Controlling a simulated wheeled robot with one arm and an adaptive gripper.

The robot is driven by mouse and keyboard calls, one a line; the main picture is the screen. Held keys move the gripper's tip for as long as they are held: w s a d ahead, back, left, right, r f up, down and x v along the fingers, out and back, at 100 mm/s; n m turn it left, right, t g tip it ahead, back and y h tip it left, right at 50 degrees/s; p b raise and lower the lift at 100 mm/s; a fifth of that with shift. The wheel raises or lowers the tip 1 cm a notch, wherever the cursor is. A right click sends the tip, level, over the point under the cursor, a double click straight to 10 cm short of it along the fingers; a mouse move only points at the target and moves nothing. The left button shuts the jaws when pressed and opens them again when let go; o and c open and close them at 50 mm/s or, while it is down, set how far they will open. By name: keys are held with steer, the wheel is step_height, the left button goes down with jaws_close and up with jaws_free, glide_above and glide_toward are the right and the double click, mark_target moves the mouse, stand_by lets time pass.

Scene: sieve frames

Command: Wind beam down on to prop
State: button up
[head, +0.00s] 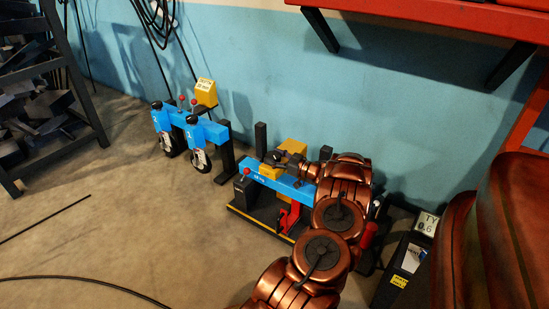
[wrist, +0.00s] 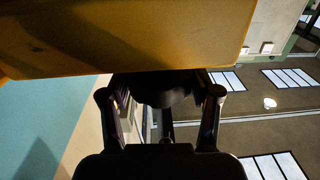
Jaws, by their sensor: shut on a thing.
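The blue beam (head: 284,184) lies across a dark machine base (head: 240,215) by the wall, with a yellow block (head: 270,172) at its middle. A red upright piece, perhaps the prop (head: 294,218), stands below the beam. I cannot tell whether they touch. My gripper (head: 275,157) reaches in from the right just above the beam, by the yellow block. In the wrist view the gripper (wrist: 160,98) is shut on a dark rounded knob (wrist: 160,88), right beside a large yellow surface (wrist: 125,35). My arm hides the beam's right end.
A red-knobbed lever (head: 246,172) stands at the beam's left end. A dark rack (head: 50,90) is at far left, a red shelf (head: 430,20) overhead. A black case (head: 400,265) is at right. Floor at left is mostly clear, with cables.

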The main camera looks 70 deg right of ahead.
mark_target(274, 155)
steer(key=o, duration=1.2)
steer(key=shift+c, duration=0.2)
steer(key=shift+r, duration=0.1)
steer(key=shift+r, duration=4.9)
